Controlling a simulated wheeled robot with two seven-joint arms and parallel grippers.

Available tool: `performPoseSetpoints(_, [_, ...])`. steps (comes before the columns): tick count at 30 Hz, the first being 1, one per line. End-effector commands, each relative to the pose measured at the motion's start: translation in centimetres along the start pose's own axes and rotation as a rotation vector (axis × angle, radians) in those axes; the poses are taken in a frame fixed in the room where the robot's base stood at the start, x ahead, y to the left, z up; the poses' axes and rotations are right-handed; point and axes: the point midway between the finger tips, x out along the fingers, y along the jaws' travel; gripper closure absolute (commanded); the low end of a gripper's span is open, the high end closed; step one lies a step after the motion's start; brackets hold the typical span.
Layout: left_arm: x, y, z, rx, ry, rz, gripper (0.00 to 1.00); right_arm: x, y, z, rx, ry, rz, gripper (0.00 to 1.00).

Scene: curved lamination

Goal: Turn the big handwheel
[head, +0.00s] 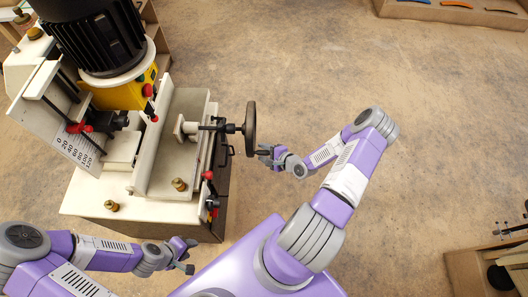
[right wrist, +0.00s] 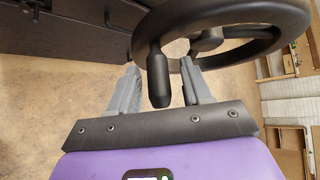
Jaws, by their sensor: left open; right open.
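The big black handwheel (head: 250,128) shows nearly edge-on in the head view, on a shaft at the right side of the white machine. In the right wrist view the handwheel (right wrist: 245,18) fills the top, and its black handle (right wrist: 157,78) points towards my wrist. My right gripper (head: 265,153) is at the wheel's lower edge. In the right wrist view its open fingers (right wrist: 160,68) stand on either side of the handle, with gaps visible at both sides. My left gripper (head: 188,255) is open and empty by the machine's front edge, away from the wheel.
The machine (head: 90,203) carries a black motor (head: 97,35), a scale plate (head: 72,140) and small red-knobbed levers (head: 208,176) near the wheel. A wooden tray (head: 455,12) is at the top right and a crate (head: 462,270) at the lower right. The floor right of the wheel is clear.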

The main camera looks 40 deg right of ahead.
Motion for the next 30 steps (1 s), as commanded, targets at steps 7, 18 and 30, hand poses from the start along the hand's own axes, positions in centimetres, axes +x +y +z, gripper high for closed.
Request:
performPoseSetpoints(7, [-0.9,0.3,0.0,0.000,0.000,0.000,0.57,-4.0,-0.2,-0.1,0.000,0.006,-0.001,0.51])
performPoseSetpoints(18, [-1.5,0.6,0.1,0.000,0.000,0.000,0.57,-7.3,-0.1,0.0,-0.001,0.001,-0.002,0.51])
performPoseSetpoints(30, [-1.4,0.5,0.1,0.000,0.000,0.000,0.57,-7.3,-0.1,0.0,-0.001,0.001,-0.002,0.51])
